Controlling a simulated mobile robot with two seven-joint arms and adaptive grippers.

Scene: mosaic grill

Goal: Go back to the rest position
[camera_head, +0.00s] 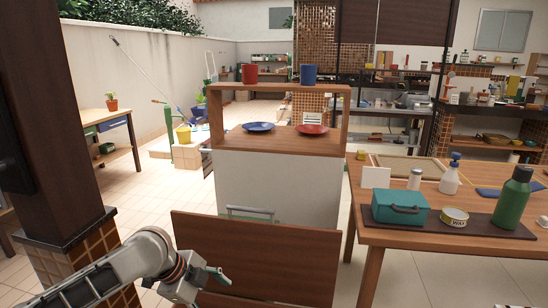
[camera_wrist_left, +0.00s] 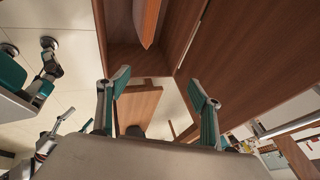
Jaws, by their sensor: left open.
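My left gripper (camera_head: 215,283) is at the lower left of the head view, in front of a brown wooden panel (camera_head: 285,255) and near its left edge. In the left wrist view its two teal-padded fingers (camera_wrist_left: 160,92) are spread apart, with nothing held between them. Wooden boards (camera_wrist_left: 235,50) lie beyond the fingers in that view; I cannot tell whether the fingers touch any of them.
A white cabinet (camera_head: 278,185) with a handle stands behind the panel. Its wooden shelf unit holds a blue plate (camera_head: 258,127), a red plate (camera_head: 312,130) and two cups. A tiled pillar (camera_head: 72,272) stands left of my arm. A table (camera_head: 400,237) with a teal box (camera_head: 400,208) is right.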

